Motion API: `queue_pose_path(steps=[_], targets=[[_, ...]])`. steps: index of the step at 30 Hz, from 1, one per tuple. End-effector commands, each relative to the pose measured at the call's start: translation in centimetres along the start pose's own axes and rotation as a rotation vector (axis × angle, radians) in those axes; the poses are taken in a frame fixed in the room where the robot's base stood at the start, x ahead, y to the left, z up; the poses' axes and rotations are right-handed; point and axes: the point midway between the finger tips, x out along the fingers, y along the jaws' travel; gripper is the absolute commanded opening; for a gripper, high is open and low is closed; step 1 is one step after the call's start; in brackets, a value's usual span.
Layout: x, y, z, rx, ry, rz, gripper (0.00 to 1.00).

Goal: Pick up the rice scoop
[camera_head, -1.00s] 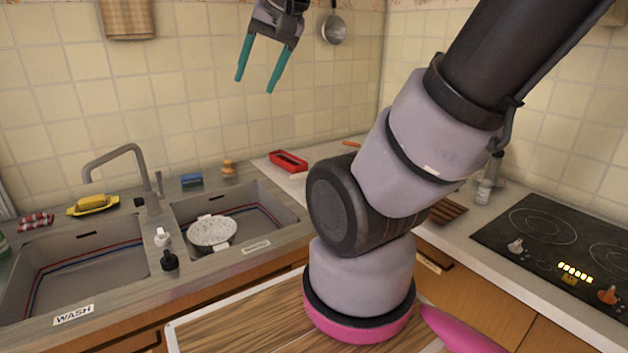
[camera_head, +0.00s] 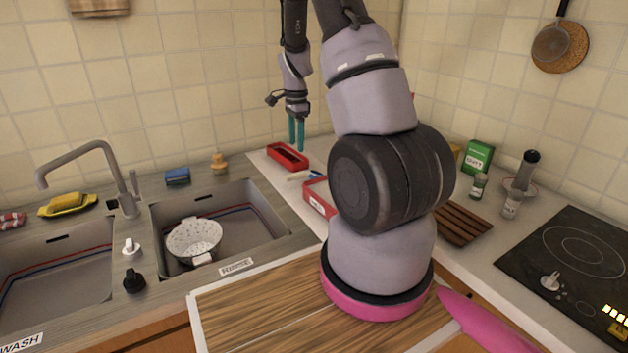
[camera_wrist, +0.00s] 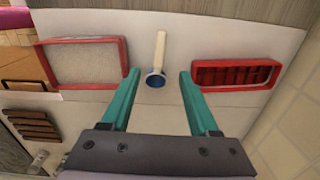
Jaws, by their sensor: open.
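The rice scoop (camera_wrist: 159,55) lies on the white counter between two red trays in the wrist view, with a pale handle and a dark blue round end. In the head view it is a small pale shape (camera_head: 301,176) beside the red tray. My gripper (camera_wrist: 157,75) is open and empty, with its teal fingers on either side of the scoop's blue end in the picture. In the head view my gripper (camera_head: 296,133) points down above the counter near the scoop. I cannot tell the exact height between the fingertips and the scoop.
A slatted red tray (camera_wrist: 236,74) and a red-rimmed tray (camera_wrist: 84,63) flank the scoop. A sink with a white colander (camera_head: 193,238) is at left. The stove (camera_head: 570,262), a green box (camera_head: 478,157) and a wooden slatted rack (camera_head: 462,223) are at right.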

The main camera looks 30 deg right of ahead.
Motion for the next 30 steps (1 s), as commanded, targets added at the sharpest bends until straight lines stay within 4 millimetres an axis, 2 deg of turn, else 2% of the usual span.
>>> queue_pose_path(steps=[12, 17, 24, 30], targets=[[6.3, 0.0, -0.7, 0.035, 0.009, 0.023, 0.61], [7.5, 0.0, -0.7, 0.034, 0.009, 0.021, 0.61], [10.8, 0.1, -1.0, 0.035, 0.009, 0.024, 0.61], [12.4, 0.0, -1.0, 0.034, 0.009, 0.02, 0.61]])
